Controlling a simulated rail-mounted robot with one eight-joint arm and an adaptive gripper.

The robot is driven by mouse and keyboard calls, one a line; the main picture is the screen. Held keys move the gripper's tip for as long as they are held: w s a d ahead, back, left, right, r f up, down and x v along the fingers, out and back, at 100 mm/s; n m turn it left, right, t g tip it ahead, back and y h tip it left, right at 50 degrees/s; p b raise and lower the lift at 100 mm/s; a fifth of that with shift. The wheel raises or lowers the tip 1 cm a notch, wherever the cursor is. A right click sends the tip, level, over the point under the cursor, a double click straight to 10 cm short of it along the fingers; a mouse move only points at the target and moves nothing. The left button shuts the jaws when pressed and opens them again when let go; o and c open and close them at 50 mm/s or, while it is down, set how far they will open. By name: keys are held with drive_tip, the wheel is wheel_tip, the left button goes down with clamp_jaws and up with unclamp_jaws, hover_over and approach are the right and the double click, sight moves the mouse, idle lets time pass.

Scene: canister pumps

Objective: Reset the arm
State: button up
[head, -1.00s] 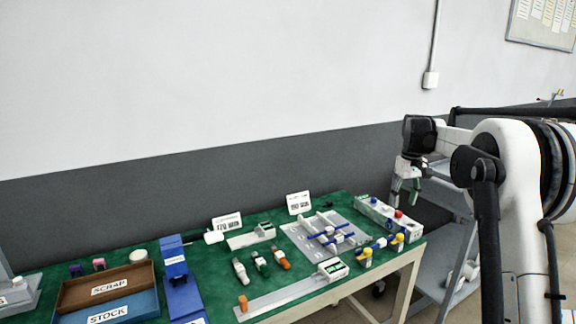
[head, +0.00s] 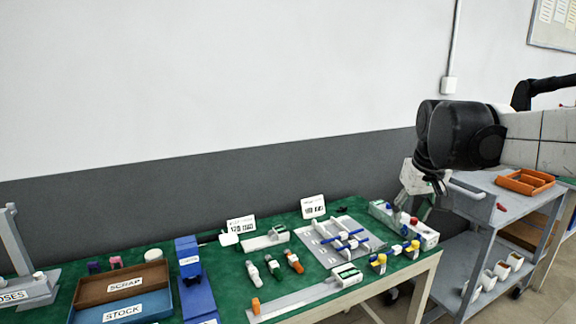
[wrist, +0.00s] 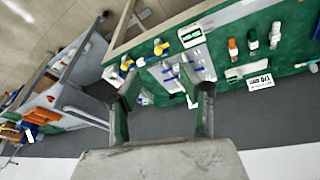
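My gripper (head: 412,210) hangs from my arm at the right of the head view, in front of the right end of the green-topped bench (head: 225,268). In the wrist view my gripper (wrist: 162,90) shows its two fingers well apart with nothing between them. Beyond the fingers lie the bench and the grey fixture plate with blue bars (wrist: 175,72). The fixture plate (head: 322,252) also shows in the head view. My arm hides part of the wall and part of the grey cart (head: 470,248).
The bench holds a brown SCRAP tray (head: 90,291), a blue STOCK tray (head: 152,306), blue blocks (head: 195,292) and several small canisters (head: 273,267). The cart at the right carries an orange tray (head: 524,181). Open space lies above the bench.

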drive_tip(key=s+a+f+t, duration=0.1)
drive_tip(key=s+a+f, duration=0.1)
drive_tip(key=s, duration=0.5)
drive_tip(key=s+a+f+t, duration=0.1)
drive_tip(key=s+a+f, duration=0.2)
drive_tip(key=s, duration=0.5)
drive_tip(key=s+a+f+m+t, duration=0.1)
drive_tip(key=s+a+f, duration=0.1)
drive_tip(key=s+f, duration=0.3)
drive_tip(key=shift+s+a, duration=0.15)
drive_tip(key=shift+s, duration=1.05)
drive_tip(key=shift+f, duration=0.15)
